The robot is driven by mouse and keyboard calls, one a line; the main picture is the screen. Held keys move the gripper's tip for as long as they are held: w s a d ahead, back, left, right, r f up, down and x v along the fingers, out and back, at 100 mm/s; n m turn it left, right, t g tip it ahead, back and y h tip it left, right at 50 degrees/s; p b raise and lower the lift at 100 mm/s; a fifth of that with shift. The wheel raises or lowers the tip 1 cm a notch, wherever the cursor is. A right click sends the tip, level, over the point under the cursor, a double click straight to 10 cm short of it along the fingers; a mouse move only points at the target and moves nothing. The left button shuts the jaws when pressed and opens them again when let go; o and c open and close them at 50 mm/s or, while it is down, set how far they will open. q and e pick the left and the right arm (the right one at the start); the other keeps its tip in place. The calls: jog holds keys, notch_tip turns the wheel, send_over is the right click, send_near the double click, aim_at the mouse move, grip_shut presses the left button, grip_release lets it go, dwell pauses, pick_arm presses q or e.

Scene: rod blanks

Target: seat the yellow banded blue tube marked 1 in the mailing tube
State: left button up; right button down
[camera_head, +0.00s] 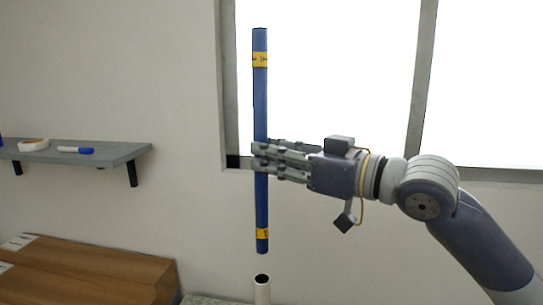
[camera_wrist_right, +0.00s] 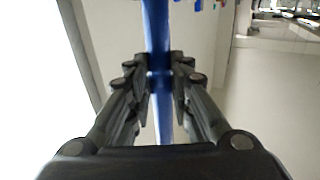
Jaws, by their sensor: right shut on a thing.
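The blue tube (camera_head: 261,207) with yellow bands near its top and bottom stands upright in the air in the head view. My right gripper (camera_head: 260,159) is shut on it around the middle. The tube also shows between the fingers in the right wrist view (camera_wrist_right: 157,40). The number on the bands is too small to read. The mailing tube (camera_head: 262,290) is a pale upright tube with a dark open top, at the bottom of the head view. The blue tube's lower end is above that opening, with a visible gap. My left gripper is not in view.
A grey wall shelf (camera_head: 110,152) at the left holds a tape roll (camera_head: 33,145) and a blue-capped marker (camera_head: 75,150). Brown cardboard boxes (camera_head: 90,272) lie at the lower left, beside the mailing tube. A bright window (camera_head: 330,70) is behind the tube.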

aim_at(266, 241)
notch_tip(266, 241, down, 5)
jog(key=b, duration=0.3)
jog(key=shift+a+r, duration=0.1)
jog(key=shift+f, duration=0.5)
pick_arm(q)
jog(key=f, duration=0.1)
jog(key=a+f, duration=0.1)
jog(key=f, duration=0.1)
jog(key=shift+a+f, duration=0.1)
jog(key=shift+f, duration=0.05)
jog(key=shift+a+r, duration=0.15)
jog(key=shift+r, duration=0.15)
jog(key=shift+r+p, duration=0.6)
jog(key=shift+p, duration=0.05)
pick_arm(e)
jog(key=shift+s, duration=0.1)
dwell(0.6)
pick_arm(q)
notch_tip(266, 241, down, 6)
jog(key=b, duration=0.6)
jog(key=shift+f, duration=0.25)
pick_arm(e)
jog(key=shift+f, duration=5.6)
